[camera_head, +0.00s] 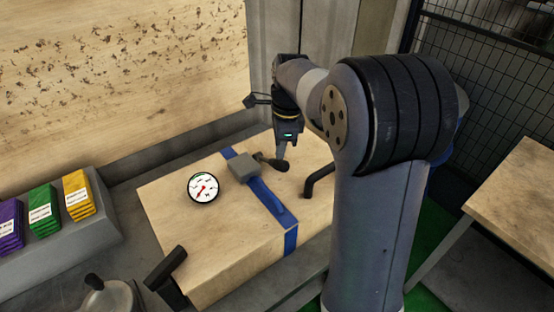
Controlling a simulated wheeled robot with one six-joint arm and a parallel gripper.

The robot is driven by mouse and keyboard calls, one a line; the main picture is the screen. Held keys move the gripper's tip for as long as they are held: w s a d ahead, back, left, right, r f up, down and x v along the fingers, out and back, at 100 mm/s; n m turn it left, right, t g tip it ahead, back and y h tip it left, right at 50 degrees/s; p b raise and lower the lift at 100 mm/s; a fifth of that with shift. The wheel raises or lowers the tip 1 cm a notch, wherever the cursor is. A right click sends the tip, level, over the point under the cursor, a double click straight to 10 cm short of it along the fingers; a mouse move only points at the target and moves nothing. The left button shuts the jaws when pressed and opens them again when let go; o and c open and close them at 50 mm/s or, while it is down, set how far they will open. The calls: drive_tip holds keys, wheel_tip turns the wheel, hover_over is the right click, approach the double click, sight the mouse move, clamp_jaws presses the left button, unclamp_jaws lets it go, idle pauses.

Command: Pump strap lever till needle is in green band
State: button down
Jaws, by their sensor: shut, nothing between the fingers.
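A blue strap (265,197) runs over a pale wooden crate (165,205). A grey ratchet block (243,167) sits on the strap, and its lever ends in a dark knob (279,165) pointing right. A round white gauge (203,188) lies on the crate left of the strap. Its red needle seems to point to the lower left; a small green band shows at the dial's upper edge, apart from the needle. My gripper (281,156) is shut and empty, pointing down at the knob. I cannot tell whether it touches the knob.
Dark handles stand at the crate's right (318,180) and front left (167,268). Purple, green and yellow stacks (43,210) sit on a grey stand at left. A wooden table (510,205) is at right. A wooden board (120,70) rises behind.

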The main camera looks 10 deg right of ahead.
drive_tip(key=shift+f+b, duration=0.95)
drive_tip(key=shift+f, duration=0.9)
drive_tip(key=shift+r, duration=0.1)
drive_tip(key=shift+d+r+p, duration=0.15)
drive_tip(key=shift+d+p, duration=0.1)
drive_tip(key=shift+p, duration=0.05)
drive_tip(key=shift+s+d+r+p, duration=0.1)
drive_tip(key=shift+d+r+p, duration=0.2)
drive_tip(key=shift+d, duration=0.25)
drive_tip(key=shift+s+d+r+p, duration=0.15)
drive_tip(key=shift+d+p, duration=0.15)
drive_tip(key=shift+d, duration=0.45)
drive_tip(key=shift+a+f, duration=0.1)
